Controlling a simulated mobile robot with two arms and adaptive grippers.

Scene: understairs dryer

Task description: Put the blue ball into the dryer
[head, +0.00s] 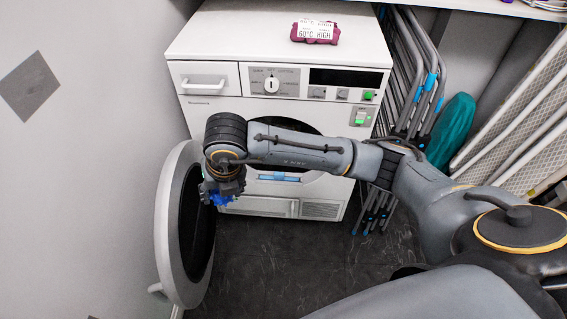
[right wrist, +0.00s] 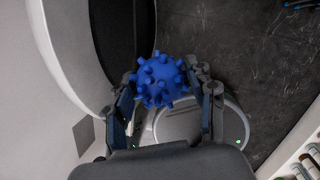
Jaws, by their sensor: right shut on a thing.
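The blue ball (right wrist: 160,80) is knobbly and sits between the fingertips of my right gripper (right wrist: 168,88), which is shut on it. In the head view the blue ball (head: 219,198) shows just below my right gripper (head: 222,190), in front of the dryer and beside the open door's inner side. The white dryer (head: 205,110) stands against the back wall. Its round door (head: 165,235) is swung open to the left. My right arm hides much of the dryer's opening. My left gripper is not in view.
A purple item with a white label (head: 315,32) lies on the dryer top. Folded grey racks (head: 425,85), a teal item (head: 452,130) and white slatted boards (head: 520,110) stand to the right. The dark floor (head: 290,265) in front is clear. A wall is close on the left.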

